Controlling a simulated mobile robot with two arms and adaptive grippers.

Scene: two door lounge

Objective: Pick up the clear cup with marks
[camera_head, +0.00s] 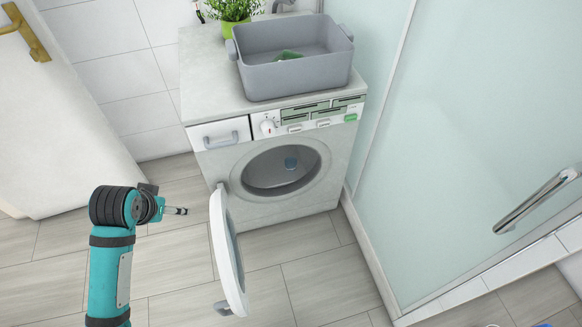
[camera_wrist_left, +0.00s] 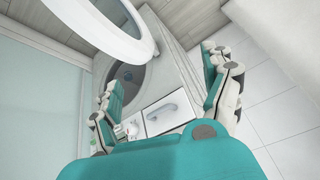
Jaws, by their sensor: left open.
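The machine's round door (camera_head: 226,250) stands open toward the left. My left gripper (camera_head: 176,210) is left of the door, apart from it and from the drum. In the left wrist view its open, empty fingers (camera_wrist_left: 160,72) frame the machine front, with the drum opening (camera_wrist_left: 128,78) between them. My right gripper is not in view.
A grey basin (camera_head: 300,78) with a green item in it and a potted plant (camera_head: 234,10) stand on the machine. A glass shower panel (camera_head: 470,130) is close on the right. A white door (camera_head: 60,110) is at left. The floor in front is free.

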